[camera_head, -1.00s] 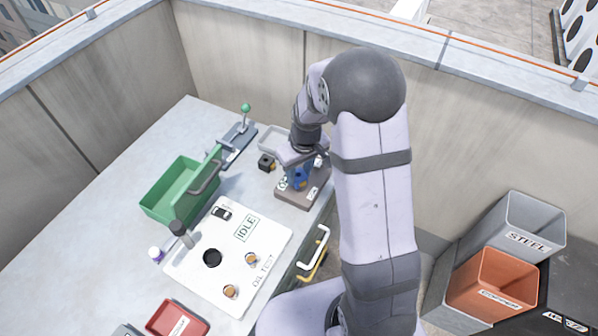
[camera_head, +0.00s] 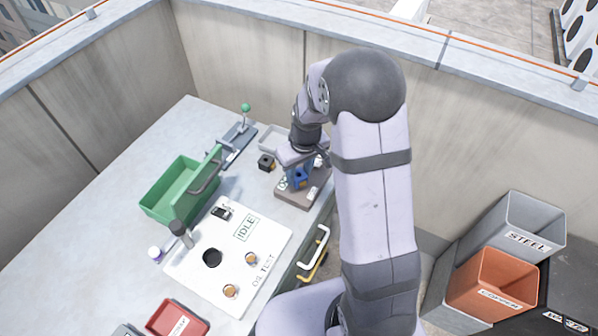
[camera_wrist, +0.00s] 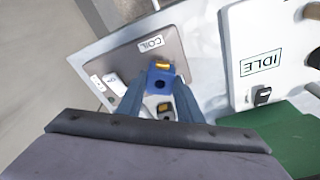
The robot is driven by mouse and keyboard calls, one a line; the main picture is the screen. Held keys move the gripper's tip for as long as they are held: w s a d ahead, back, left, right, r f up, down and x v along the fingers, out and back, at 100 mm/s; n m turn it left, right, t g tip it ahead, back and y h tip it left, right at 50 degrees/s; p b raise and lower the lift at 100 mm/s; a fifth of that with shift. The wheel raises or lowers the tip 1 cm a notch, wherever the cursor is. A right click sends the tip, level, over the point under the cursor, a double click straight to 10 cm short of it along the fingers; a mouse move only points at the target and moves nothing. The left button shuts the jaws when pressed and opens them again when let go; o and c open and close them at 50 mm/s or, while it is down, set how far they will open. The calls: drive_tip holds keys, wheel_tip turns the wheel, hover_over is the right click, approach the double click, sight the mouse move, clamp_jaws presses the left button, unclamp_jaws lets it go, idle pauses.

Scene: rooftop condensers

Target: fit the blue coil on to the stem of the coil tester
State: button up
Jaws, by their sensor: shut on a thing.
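My gripper (camera_wrist: 156,92) is shut on the blue coil (camera_wrist: 161,80), a small block with a brass-coloured strip and a dark round hole. The coil also shows in the head view (camera_head: 300,179), below my wrist and over the coil tester (camera_head: 290,196). The tester is a flat grey-brown block; in the wrist view its face (camera_wrist: 125,60) bears a "COIL" label and a white switch-like part. Its stem is not visible. I cannot tell whether the coil touches the tester.
A black coil-like block (camera_head: 266,162) stands left of the tester. A grey tray (camera_head: 270,136) lies behind. A green bin (camera_head: 160,205), a green-knobbed lever fixture (camera_head: 238,140) and a white "IDLE" panel (camera_head: 200,275) occupy the bench. The bench's far left is clear.

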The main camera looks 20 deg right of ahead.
drive_tip(key=shift+f+b, duration=0.95)
drive_tip(key=shift+f, duration=0.35)
idle(0.5)
drive_tip(key=o, duration=1.3)
drive_tip(key=shift+c, duration=0.2)
drive_tip(key=shift+s+d+r+b, duration=0.1)
drive_tip(key=shift+s+r+b, duration=0.15)
drive_tip(key=shift+r, duration=1)
drive_tip(key=shift+s+r+b, duration=0.1)
drive_tip(key=shift+r+b, duration=0.2)
drive_tip(key=shift+r, duration=0.9)
drive_tip(key=shift+s+d+r+b, duration=0.1)
drive_tip(key=shift+s+r+b, duration=0.15)
drive_tip(key=shift+r, duration=1)
